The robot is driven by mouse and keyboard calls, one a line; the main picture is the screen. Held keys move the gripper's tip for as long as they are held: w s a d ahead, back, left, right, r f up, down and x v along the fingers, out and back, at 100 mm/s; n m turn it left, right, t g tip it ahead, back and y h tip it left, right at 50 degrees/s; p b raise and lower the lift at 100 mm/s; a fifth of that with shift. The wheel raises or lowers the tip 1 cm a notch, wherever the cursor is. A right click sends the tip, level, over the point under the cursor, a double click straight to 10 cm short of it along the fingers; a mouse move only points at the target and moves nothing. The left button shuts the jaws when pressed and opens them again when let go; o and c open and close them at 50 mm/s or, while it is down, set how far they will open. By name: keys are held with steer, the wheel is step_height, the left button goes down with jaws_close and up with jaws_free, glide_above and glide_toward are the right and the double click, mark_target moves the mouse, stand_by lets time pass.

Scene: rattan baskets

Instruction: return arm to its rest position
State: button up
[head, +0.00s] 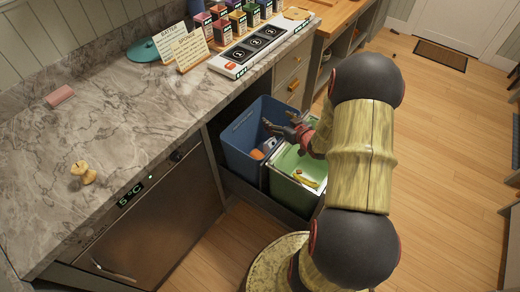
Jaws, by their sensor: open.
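My gripper (284,127) is open and appears empty. It hangs above the pull-out drawer with two bins, near the line between them. The blue bin (240,137) is at the left and holds some orange and pale items (263,149). The green bin (283,192) is at the right front, with a yellow banana-like item (305,179) in it. My arm reaches over the green bin from the right and hides part of it.
The wooden floor (440,150) at the right is clear.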

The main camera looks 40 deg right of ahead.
steer(key=shift+v, duration=1.15)
steer(key=shift+r, duration=0.1)
steer(key=s+a+r+g+h, duration=0.1)
steer(key=a+r, duration=0.2)
steer(key=r, duration=0.4)
steer(key=a+r+g+h+p, duration=0.1)
steer(key=a+r+g, duration=0.1)
steer(key=a+r, duration=0.3)
steer(key=s+a+r+g+h, duration=0.1)
steer(key=a+r, duration=0.1)
steer(key=r, duration=0.6)
steer(key=s+a+r+g+y, duration=0.2)
steer(key=s+a+r, duration=0.1)
steer(key=s+a, duration=0.7)
steer(key=s+a+r+n+g+y+p, duration=0.1)
steer(key=s+a+r+y, duration=0.1)
steer(key=s+a, duration=0.7)
steer(key=shift+s+a+r+g, duration=0.4)
steer(key=shift+s+r, duration=0.25)
steer(key=shift+s, duration=0.4)
